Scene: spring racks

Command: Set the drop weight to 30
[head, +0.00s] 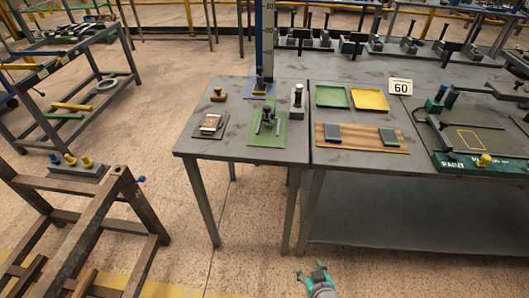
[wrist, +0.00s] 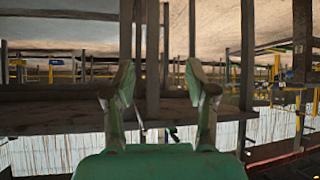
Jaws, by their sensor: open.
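A tall upright scale (head: 267,38) stands at the back of the small left table, with a blue post beside it and a blue base (head: 259,90) below. Its marks include what looks like 30 near the top edge of the head view; its top is cut off. I cannot make out for sure which part is the drop weight or where it sits. My gripper (head: 311,272) is at the bottom of the head view, in front of the tables and well away from the scale. In the wrist view my gripper (wrist: 158,82) is open, with nothing between its fingers.
The small table (head: 193,145) also holds a green plate (head: 272,140) with upright pins. A wooden trestle (head: 118,185) stands at left. Floor in front is open.

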